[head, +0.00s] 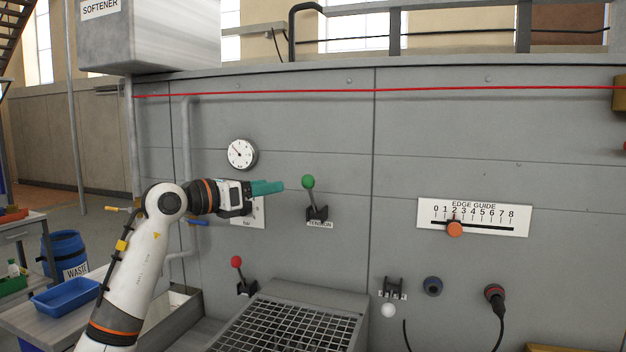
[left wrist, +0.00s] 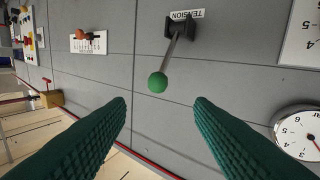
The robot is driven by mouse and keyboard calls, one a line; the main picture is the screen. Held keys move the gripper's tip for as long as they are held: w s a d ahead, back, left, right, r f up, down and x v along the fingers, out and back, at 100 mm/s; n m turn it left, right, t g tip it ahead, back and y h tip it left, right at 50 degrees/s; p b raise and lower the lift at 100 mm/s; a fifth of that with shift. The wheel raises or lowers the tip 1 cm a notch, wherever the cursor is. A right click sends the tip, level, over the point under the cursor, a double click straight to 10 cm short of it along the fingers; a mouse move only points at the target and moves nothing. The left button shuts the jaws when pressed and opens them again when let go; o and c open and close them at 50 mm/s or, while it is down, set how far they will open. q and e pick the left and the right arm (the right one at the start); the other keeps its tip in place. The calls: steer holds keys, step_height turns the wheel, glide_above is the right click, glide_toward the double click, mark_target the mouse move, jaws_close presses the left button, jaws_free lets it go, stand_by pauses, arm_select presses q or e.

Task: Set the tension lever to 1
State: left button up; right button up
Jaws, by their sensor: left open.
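The tension lever has a green ball knob (head: 308,181) on a grey rod and a dark bracket (head: 317,214) on the grey machine panel, above a TENSION label. The lever points up and leans slightly left in the head view. I see no numbers beside it. My left gripper (head: 280,186) is just left of the knob, at about its height. In the left wrist view the green fingers (left wrist: 160,104) are spread apart and empty, with the knob (left wrist: 158,82) beyond the gap between their tips, not touching. My right gripper is not in view.
A red-knobbed lever (head: 237,262) is below left, and a white-knobbed lever (head: 388,310) hangs down at lower right. A round gauge (head: 242,154) is above my left wrist. The edge guide scale (head: 474,217) is at right. A red cord (head: 300,93) runs along the top. A metal grid (head: 290,325) juts out below.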

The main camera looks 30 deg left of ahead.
mark_target(303, 178)
arm_select(q)
steer(key=p+x, duration=0.4)
steer(key=x, duration=0.6)
steer(key=shift+w+d, duration=0.2)
steer(key=shift+d, duration=0.05)
steer(key=shift+w+d+f, duration=0.15)
steer(key=shift+w, duration=0.35)
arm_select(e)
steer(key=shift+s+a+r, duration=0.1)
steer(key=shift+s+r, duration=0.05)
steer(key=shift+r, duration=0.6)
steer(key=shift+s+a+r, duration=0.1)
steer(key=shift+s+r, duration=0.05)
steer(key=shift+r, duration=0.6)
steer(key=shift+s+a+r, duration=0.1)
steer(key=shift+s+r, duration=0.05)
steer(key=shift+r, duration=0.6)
